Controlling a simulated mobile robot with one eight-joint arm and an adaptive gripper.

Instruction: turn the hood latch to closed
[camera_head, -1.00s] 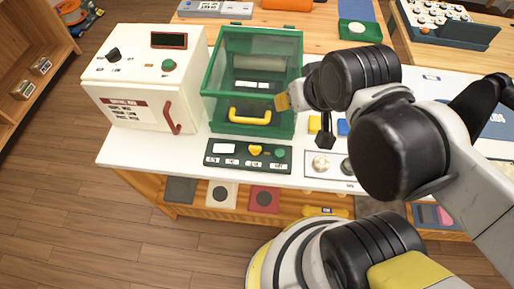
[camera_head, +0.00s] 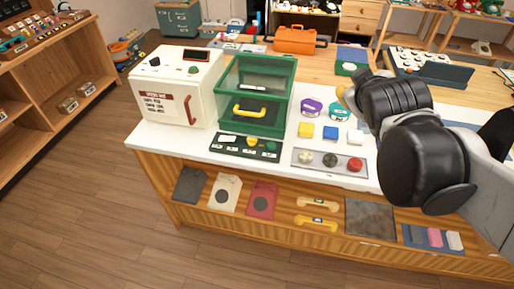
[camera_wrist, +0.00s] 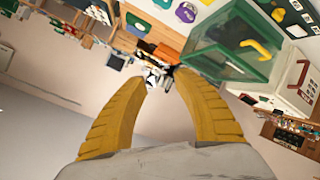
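The green hood (camera_head: 284,111) is a box with clear panels and a yellow handle (camera_head: 250,112) on its front. Its front looks closed. A dark panel (camera_head: 222,145) with labels and a yellow knob (camera_head: 252,142) lies in front of it; I cannot tell for sure which part is the latch. In the wrist view the hood (camera_wrist: 215,62) and its handle (camera_wrist: 262,48) show upside down at upper right. My gripper (camera_wrist: 160,76) is open and empty, with yellow fingers. In the head view its tip (camera_head: 346,97) is right of the hood, partly hidden by my arm, and apart from it.
A white oven-like box (camera_head: 172,90) with a red handle stands left of the hood. Right of it are purple (camera_head: 311,106) and green (camera_head: 340,111) round items, small coloured blocks, and a grey panel (camera_head: 330,161) with knobs. Floor in front is clear.

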